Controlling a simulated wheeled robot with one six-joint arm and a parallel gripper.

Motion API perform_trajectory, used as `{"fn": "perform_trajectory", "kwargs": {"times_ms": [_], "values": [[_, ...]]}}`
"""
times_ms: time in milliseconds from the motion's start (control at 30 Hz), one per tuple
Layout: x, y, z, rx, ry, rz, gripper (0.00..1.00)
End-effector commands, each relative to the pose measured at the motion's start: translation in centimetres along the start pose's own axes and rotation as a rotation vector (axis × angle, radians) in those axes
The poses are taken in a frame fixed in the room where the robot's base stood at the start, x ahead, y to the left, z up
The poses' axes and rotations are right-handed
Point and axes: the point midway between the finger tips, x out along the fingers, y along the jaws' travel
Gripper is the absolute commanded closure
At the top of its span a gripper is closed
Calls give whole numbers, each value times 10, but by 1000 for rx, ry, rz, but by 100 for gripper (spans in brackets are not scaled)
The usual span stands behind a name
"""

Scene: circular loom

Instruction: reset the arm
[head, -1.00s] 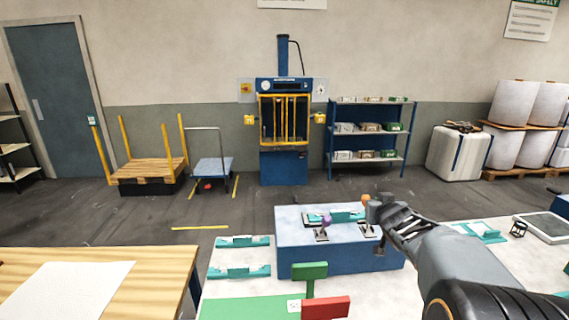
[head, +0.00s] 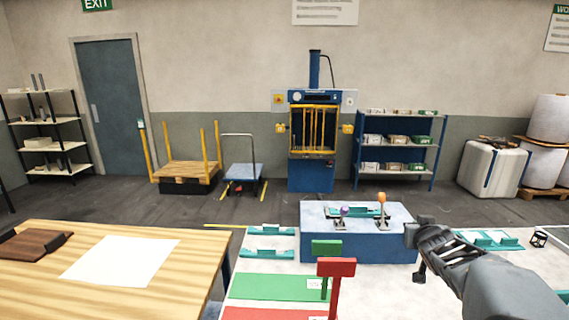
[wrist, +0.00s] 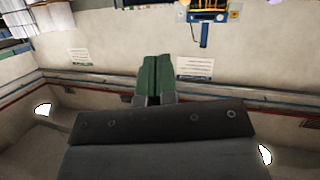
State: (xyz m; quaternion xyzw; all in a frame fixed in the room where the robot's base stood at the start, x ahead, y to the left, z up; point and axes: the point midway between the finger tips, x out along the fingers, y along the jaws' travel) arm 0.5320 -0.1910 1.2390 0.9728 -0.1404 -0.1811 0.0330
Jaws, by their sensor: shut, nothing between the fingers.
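My gripper (head: 411,235) is at the right of the head view, beside the right end of the blue box (head: 350,248) and apart from its levers. In the wrist view its two green fingers (wrist: 154,78) are together with nothing between them. The wrist view faces a wall and its pipes, and the picture looks tilted. On the blue box stand a purple-knobbed lever (head: 344,212), an orange-knobbed lever (head: 382,205) and a teal holder with a part in it.
A white-topped table holds teal holders (head: 270,255), a green mat (head: 275,288), and green (head: 326,248) and red (head: 337,267) signs. A wooden table (head: 100,300) stands at left. A blue press (head: 314,175), shelves and carts line the back. Floor between is clear.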

Motion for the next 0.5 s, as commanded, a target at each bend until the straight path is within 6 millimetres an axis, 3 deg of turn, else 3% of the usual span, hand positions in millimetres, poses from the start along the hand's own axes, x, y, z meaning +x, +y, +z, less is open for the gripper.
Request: {"fn": "perform_trajectory", "kwargs": {"times_ms": [267,367,500], "values": [[-11,10,51,-14,-224,85,100],[-26,9,71,-15,-330,110,100],[-61,-6,100,-17,-501,108,100]]}}
